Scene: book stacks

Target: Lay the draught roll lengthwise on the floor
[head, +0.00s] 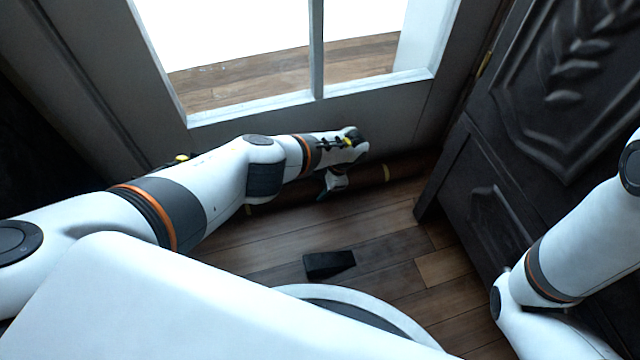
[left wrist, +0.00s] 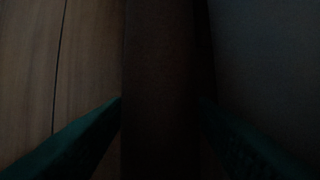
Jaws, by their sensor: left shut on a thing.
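The draught roll (head: 405,167) is a long dark brown roll with yellow bands. It lies along the foot of the glazed door in the head view, low at floor level; I cannot tell whether it touches the floor along its length. My left gripper (head: 334,182) is shut on it near its middle, and my arm hides part of it. In the left wrist view the roll (left wrist: 162,70) runs upright through the picture between my green fingers (left wrist: 162,105). My right gripper is not in view; only my right arm shows.
The glazed door (head: 385,115) stands behind the roll. A dark carved wooden panel (head: 500,180) stands at the right, close to the roll's right end. A black wedge (head: 329,263) lies on the plank floor (head: 285,245) in front of my base. Floor around the wedge is clear.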

